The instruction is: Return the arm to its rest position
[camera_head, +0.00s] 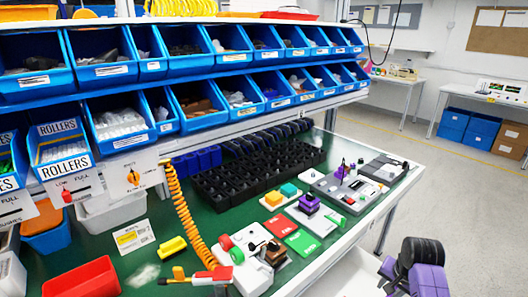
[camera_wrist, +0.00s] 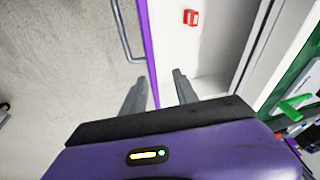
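My gripper (camera_wrist: 160,76) shows in the wrist view with its two grey fingers apart and nothing between them. It is clear of the workbench top. In the head view, purple and black parts of my arm (camera_head: 418,268) are at the lower right, beside the bench's right edge; the fingers cannot be made out there. Several small devices stand on the green bench top, among them a grey panel with a purple part (camera_head: 343,172) and a white base with a purple block (camera_head: 309,204). I cannot tell which is the rotary switch.
Blue bins (camera_head: 205,106) fill the shelves above the bench. A red box (camera_wrist: 191,17) shows in the wrist view. The floor (camera_head: 440,160) right of the bench is open.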

